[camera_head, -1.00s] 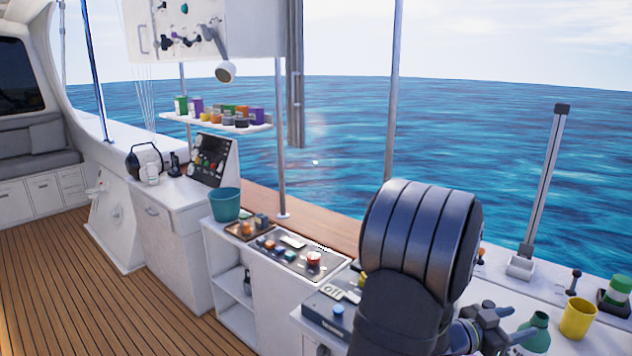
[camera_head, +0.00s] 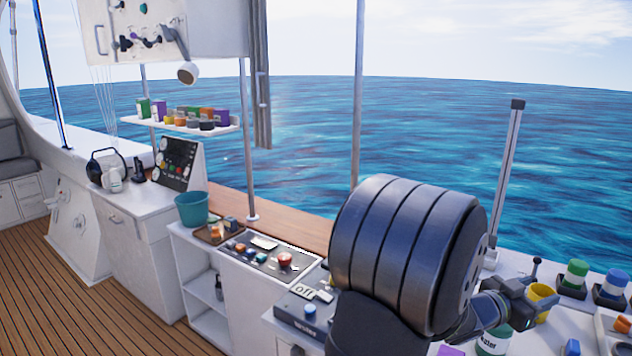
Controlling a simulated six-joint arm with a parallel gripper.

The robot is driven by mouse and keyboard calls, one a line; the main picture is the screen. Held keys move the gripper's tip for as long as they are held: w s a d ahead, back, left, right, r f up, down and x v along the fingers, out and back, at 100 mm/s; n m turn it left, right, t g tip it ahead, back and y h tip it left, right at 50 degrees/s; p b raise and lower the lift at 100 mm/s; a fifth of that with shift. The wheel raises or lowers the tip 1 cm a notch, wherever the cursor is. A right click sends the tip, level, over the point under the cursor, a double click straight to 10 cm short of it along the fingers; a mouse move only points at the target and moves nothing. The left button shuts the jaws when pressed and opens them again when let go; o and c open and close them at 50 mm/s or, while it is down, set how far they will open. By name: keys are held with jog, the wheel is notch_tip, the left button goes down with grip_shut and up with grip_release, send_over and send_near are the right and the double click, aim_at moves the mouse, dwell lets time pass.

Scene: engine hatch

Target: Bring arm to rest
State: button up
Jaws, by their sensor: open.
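My arm stands large in the lower right of the head view, its dark ribbed link covering part of the counter. My gripper (camera_head: 530,298) is at the end of the arm, to the right of that link. It is open, with nothing seen between its fingers. A yellow cup (camera_head: 541,301) is right behind it in the picture; I cannot tell whether they touch. A white and green container labelled in dark letters (camera_head: 494,341) stands below the gripper, partly hidden by the arm.
Green-capped (camera_head: 576,273) and blue-capped (camera_head: 615,283) jars stand on the right counter. Vertical posts rise behind the counter. The deck at left is clear.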

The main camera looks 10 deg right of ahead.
jog(key=s+r, duration=0.6)
jog(key=r, duration=0.3)
jog(key=w+d+t, duration=0.1)
jog(key=w+d, duration=0.4)
jog(key=w, duration=0.3)
jog(key=w+d+n, duration=0.1)
jog(key=w+d, duration=0.5)
jog(key=w, duration=0.2)
jog(key=shift+w+d+r+t, duration=0.2)
jog(key=shift+w+r+t, duration=0.15)
jog(key=shift+t, duration=0.05)
